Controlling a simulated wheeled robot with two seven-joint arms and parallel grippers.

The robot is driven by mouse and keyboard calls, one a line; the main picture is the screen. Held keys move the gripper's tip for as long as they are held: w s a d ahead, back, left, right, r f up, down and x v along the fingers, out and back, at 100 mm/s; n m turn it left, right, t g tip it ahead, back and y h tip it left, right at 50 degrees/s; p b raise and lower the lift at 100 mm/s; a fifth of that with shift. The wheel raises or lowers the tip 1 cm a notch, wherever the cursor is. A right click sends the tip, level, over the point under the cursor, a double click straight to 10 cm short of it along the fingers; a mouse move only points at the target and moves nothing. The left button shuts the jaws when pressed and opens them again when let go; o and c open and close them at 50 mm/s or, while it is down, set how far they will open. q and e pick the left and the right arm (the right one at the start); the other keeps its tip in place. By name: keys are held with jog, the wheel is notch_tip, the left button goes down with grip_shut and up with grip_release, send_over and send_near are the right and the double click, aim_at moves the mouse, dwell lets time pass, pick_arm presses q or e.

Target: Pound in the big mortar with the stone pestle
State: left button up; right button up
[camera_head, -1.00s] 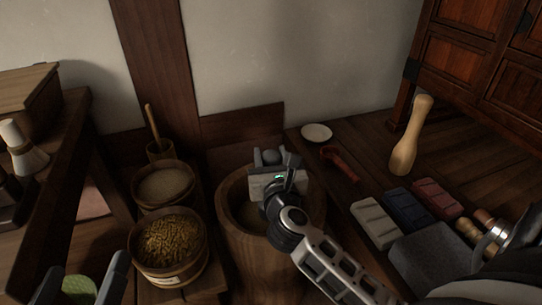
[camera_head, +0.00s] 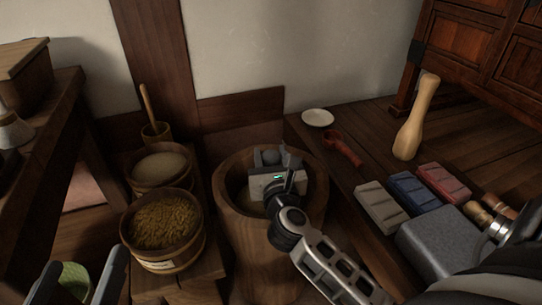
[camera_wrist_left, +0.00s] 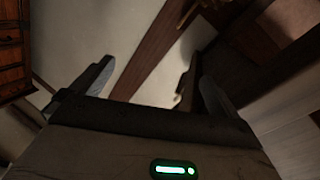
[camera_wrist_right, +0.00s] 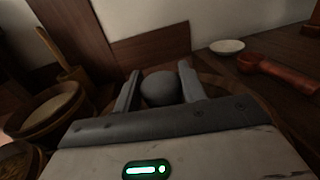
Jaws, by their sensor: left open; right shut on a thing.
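The big wooden mortar (camera_head: 262,245) stands on the floor in the middle of the head view. My right gripper (camera_head: 277,158) is over its mouth, shut on the stone pestle (camera_head: 270,157). Only the pestle's round grey top shows between the fingers; the rest is hidden behind the gripper and in the mortar. The pestle's top also shows between the fingers in the right wrist view (camera_wrist_right: 161,88). My left gripper (camera_head: 82,268) is open and empty at the lower left of the head view, well away from the mortar.
Left of the mortar are a tub of yellowish grain (camera_head: 162,228), a tub of pale grain (camera_head: 160,168) and a small wooden cup with a handle (camera_head: 155,130). Right are a white dish (camera_head: 318,117), a red ladle (camera_head: 342,148), a wooden pestle (camera_head: 416,118), coloured blocks (camera_head: 414,190) and a grey stone block (camera_head: 438,243).

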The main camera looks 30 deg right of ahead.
jog(key=shift+f, duration=0.1)
pick_arm(q)
notch_tip(320, 180, up, 6)
jog(key=w+m+t+h, duration=0.1)
jog(key=m+t+h, duration=0.1)
jog(key=m, duration=0.1)
pick_arm(e)
jog(key=shift+f, duration=0.15)
notch_tip(320, 180, up, 3)
jog(key=p, duration=0.3)
notch_tip(320, 180, up, 5)
jog(key=p, duration=0.5)
jog(key=shift+r+p, duration=0.3)
jog(key=shift+p, duration=0.05)
pick_arm(q)
notch_tip(320, 180, down, 8)
jog(key=s+n+g+y, duration=0.2)
jog(key=g+y, duration=0.2)
jog(key=shift+s+a+r+g, duration=0.2)
jog(key=shift+a+g, duration=0.2)
pick_arm(e)
jog(key=shift+f, duration=0.1)
